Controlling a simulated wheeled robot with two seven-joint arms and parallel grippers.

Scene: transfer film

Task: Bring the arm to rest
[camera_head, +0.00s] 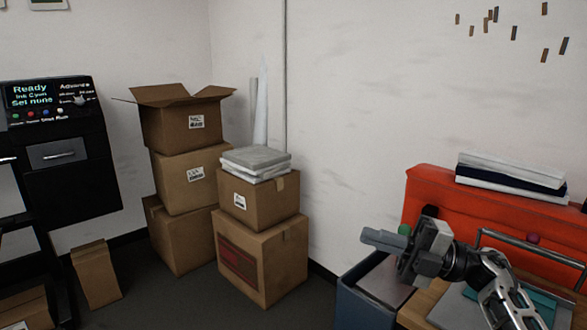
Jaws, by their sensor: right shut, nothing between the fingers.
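My right gripper (372,238) is in the camera_head view at the lower right. Its arm comes in from the bottom right corner. The fingers are shut with nothing between them and point left. They appear in front of the wall, above a blue bin. The hand covers part of an orange-red machine (427,190). My left gripper does not show.
The blue bin (362,306) stands beside a wooden table (415,312) with a grey plate on it. White and dark stacks (510,174) lie on the orange-red machine. Cardboard boxes (262,262) are stacked in the corner. A black printer (62,155) stands at left.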

